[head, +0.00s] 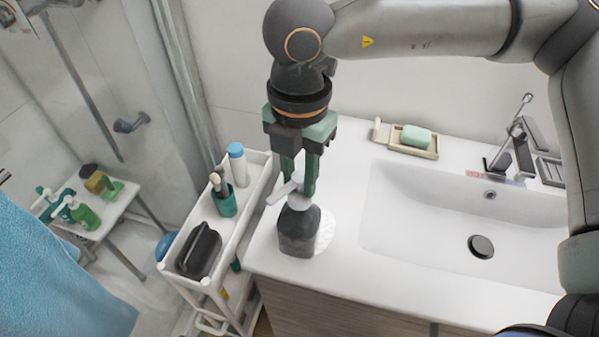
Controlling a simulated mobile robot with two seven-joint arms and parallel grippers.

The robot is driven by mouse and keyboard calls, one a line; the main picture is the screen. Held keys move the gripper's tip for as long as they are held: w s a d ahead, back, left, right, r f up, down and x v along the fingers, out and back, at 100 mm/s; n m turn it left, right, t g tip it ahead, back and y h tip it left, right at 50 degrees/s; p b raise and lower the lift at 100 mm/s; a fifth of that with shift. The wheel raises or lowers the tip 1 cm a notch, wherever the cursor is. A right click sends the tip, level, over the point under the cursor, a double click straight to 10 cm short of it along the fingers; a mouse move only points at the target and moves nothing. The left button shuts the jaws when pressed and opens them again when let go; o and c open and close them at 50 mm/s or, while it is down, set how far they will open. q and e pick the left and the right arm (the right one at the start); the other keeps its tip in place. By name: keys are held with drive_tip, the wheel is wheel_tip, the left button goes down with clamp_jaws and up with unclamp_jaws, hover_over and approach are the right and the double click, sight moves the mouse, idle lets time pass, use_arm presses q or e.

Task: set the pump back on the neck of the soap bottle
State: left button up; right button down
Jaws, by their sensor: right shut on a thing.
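A dark grey soap bottle (299,233) stands upright on the white counter, at the left end beside the basin. A light grey pump (287,190) with its spout pointing to the left is at the top of the bottle. My right gripper (302,188) comes down from above and is shut on the pump, directly over the bottle. I cannot tell whether the pump sits in the neck or just above it, as the fingers and pump cover the neck. My left gripper is not in view.
A white cart (229,248) stands left of the counter, with a green cup (224,202), a blue-capped bottle (237,165) and a dark case (199,250). A soap dish (386,133) with green soap (416,138) lies behind. The basin (420,205) is to the right.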

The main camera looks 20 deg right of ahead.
drive_tip(key=shift+f+b, duration=0.2)
drive_tip(key=shift+b, duration=0.8)
idle(0.8)
drive_tip(key=shift+f+b, duration=0.8)
drive_tip(key=shift+b, duration=0.6)
idle(0.9)
idle(0.3)
drive_tip(key=c, duration=0.6)
unclamp_jaws()
drive_tip(key=shift+o, duration=0.2)
wheel_tip(320, 180, up, 13)
drive_tip(key=shift+f, duration=0.2)
